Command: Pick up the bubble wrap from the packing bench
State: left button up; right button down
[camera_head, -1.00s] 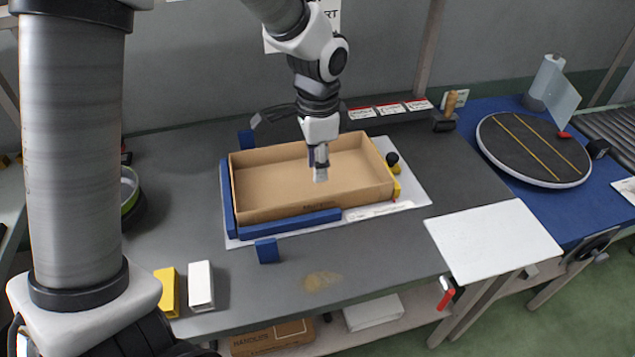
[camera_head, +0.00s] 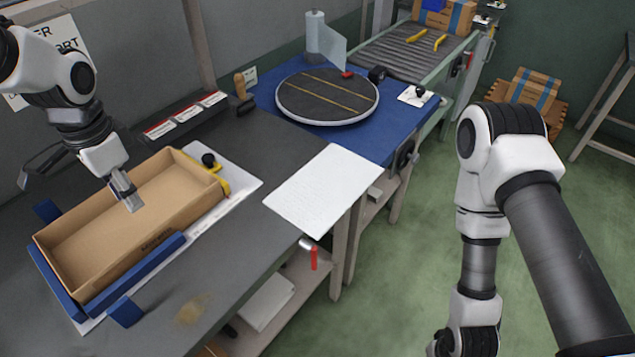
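A white flat sheet (camera_head: 322,190) with a faint dotted surface lies at the front edge of the grey bench (camera_head: 262,150), beside the blue mat; it may be the bubble wrap, but I cannot tell for sure. My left gripper (camera_head: 127,195) points down over the inside of an open, empty-looking cardboard box (camera_head: 150,235), left of the sheet and apart from it. Its fingers show edge-on, so I cannot tell whether they are open or shut. My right arm hangs at the right over the floor, and its gripper is out of view below the frame.
Blue stops (camera_head: 125,312) and a yellow clamp (camera_head: 221,180) surround the box. A round dark turntable (camera_head: 327,96) and a white roll (camera_head: 315,35) stand on the blue mat (camera_head: 385,147). A roller conveyor (camera_head: 400,55) lies beyond. A red-handled lever (camera_head: 310,254) hangs below the bench edge.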

aim_at(315, 197)
jog(key=k+l+z, duration=0.1)
jog(key=z, duration=0.3)
jog(key=k+l+z, duration=0.15)
jog(key=z, duration=0.25)
jog(key=k+l+z, duration=0.2)
jog(key=z, duration=0.2)
